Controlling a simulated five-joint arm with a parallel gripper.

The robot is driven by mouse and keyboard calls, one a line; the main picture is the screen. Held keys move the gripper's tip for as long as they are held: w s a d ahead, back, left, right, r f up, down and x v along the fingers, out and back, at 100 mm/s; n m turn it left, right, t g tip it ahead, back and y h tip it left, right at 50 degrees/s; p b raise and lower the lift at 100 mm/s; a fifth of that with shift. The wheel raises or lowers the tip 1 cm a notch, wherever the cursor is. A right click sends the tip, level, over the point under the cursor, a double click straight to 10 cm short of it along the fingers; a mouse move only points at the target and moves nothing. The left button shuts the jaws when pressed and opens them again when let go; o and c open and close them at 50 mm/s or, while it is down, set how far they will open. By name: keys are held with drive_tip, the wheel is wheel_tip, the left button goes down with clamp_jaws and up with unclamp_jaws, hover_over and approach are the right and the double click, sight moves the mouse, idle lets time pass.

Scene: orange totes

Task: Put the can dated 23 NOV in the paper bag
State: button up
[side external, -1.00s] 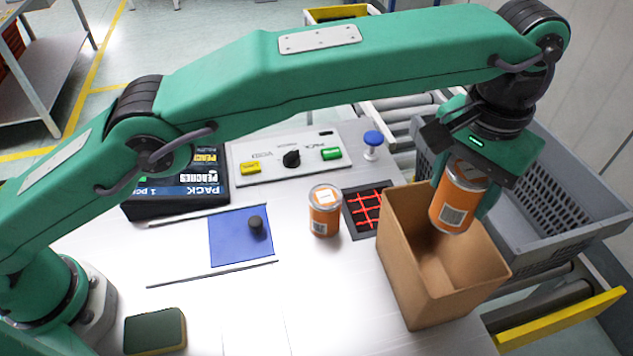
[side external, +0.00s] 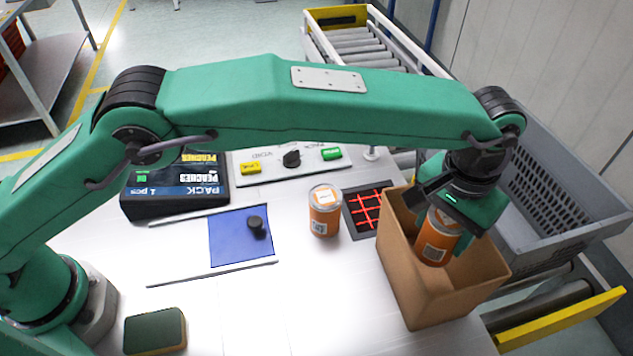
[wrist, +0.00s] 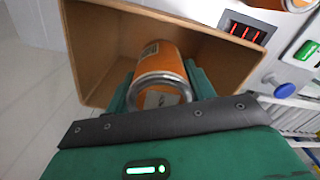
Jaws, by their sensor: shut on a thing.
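The brown open-topped paper bag (side external: 420,292) stands at the right end of the table. My gripper (side external: 440,232) is shut on an orange can (side external: 437,248) with silver ends and holds it partly inside the bag's mouth. In the wrist view the held can (wrist: 158,72) sits between the green fingers, with the bag's wall (wrist: 85,50) around it. I cannot read a date on the held can. A second orange can (side external: 324,212) with a white lid label stands upright on the table, left of the bag; its date is too small to read.
A grey crate (side external: 560,205) is behind and right of the bag. A black grate with red bars (side external: 368,208) lies left of the bag. A control panel (side external: 270,168), black peaches box (side external: 175,195), blue pad (side external: 232,240) and dark green sponge (side external: 155,330) lie further left.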

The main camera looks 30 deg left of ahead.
sight(428, 259)
drive_tip(key=shift+f, duration=2.05)
drive_tip(key=shift+f, duration=2.5)
drive_tip(key=shift+f, duration=0.1)
drive_tip(key=o, duration=1.2)
wheel_tip(428, 259, up, 12)
drive_tip(key=shift+r, duration=0.1)
